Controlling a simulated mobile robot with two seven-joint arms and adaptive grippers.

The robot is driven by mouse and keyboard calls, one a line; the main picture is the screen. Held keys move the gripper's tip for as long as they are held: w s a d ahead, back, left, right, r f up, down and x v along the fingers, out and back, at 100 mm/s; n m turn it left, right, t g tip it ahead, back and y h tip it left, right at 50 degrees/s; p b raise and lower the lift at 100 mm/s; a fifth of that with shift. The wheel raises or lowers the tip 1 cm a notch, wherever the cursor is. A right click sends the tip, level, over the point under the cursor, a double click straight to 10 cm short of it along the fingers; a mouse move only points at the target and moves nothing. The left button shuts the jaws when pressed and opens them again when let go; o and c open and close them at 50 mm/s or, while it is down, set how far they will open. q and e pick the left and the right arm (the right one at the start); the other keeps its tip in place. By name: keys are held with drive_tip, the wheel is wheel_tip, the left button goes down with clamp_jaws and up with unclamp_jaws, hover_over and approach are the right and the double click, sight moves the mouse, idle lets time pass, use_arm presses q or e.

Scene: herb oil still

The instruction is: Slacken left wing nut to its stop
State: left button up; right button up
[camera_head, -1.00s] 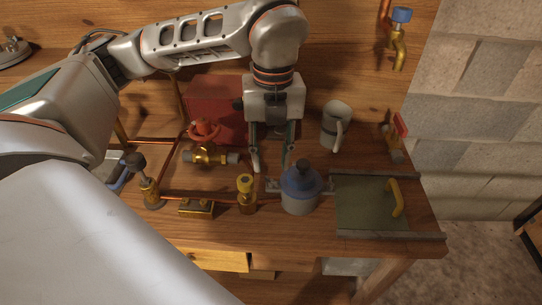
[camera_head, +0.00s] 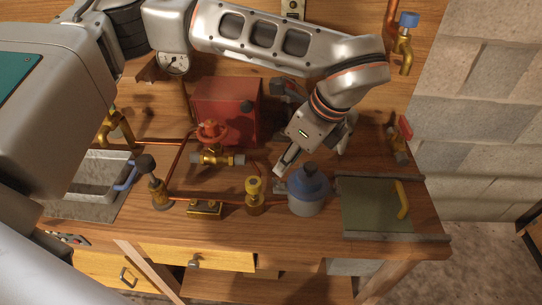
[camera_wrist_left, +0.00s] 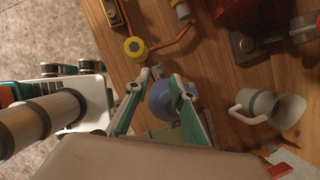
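The pot (camera_head: 305,207) with a blue lid (camera_head: 309,186) and dark knob stands upright on the bench. The blue lid (camera_wrist_left: 162,104) also shows in the left wrist view. A small grey lug (camera_head: 279,187) projects from the pot's left side; the left wing nut is too small to make out clearly there. My left gripper (camera_head: 281,168) reaches down, tilted, just above that lug. In the left wrist view its two fingers (camera_wrist_left: 159,76) are apart, with the pot's lug side between or below the tips. Contact cannot be told. My right gripper is out of view.
A yellow-topped valve (camera_head: 254,188) stands close left of the pot. A green plate with a yellow handle (camera_head: 402,200) lies right. Behind are a red box (camera_head: 228,105), a red handwheel valve (camera_head: 211,132) and a mug (camera_wrist_left: 270,108). A metal basin (camera_head: 95,180) sits left.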

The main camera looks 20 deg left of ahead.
sight(274, 178)
use_arm(q)
drive_tip(key=shift+w+a+f, duration=0.1)
drive_tip(key=shift+a+f, duration=0.1)
drive_tip(key=shift+f, duration=0.2)
drive_tip(key=shift+x, duration=3.5)
drive_tip(key=shift+a, duration=0.1)
clamp_jaws()
